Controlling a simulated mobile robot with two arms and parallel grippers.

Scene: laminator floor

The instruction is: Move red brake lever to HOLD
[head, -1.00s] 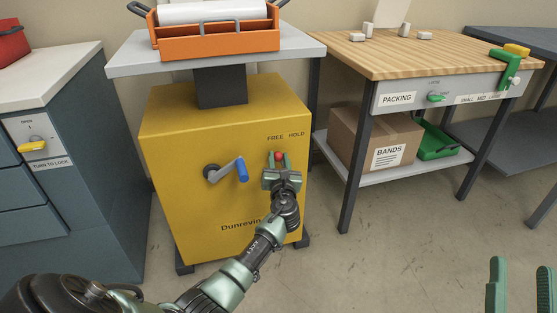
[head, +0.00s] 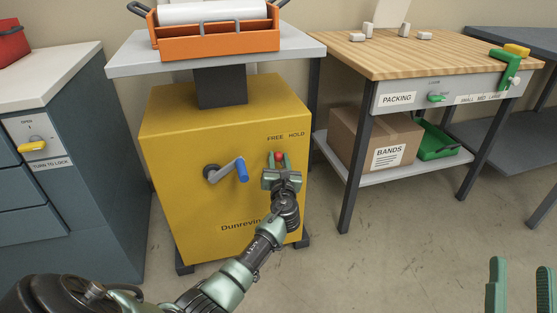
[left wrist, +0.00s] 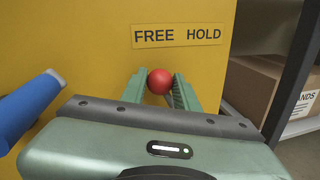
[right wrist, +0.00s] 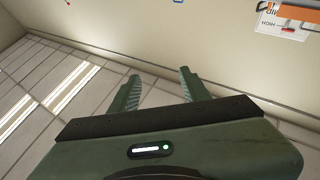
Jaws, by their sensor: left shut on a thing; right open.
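The red brake lever's round knob (head: 279,156) is on the front of the yellow cabinet (head: 190,135), below the FREE end of the FREE HOLD label (head: 286,136). My left gripper (head: 279,163) is shut on the knob. In the left wrist view the red knob (left wrist: 160,81) sits between the two green fingertips, below the right end of the word FREE. My right gripper (head: 520,263) is open and empty over the floor at the lower right. Its fingers (right wrist: 158,82) stand apart in the right wrist view.
A crank with a blue handle (head: 242,169) sticks out of the cabinet to the left of my left gripper. The packing table (head: 425,50) stands to the right, with a cardboard box (head: 355,135) on its shelf. Grey drawers (head: 85,130) stand at the left.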

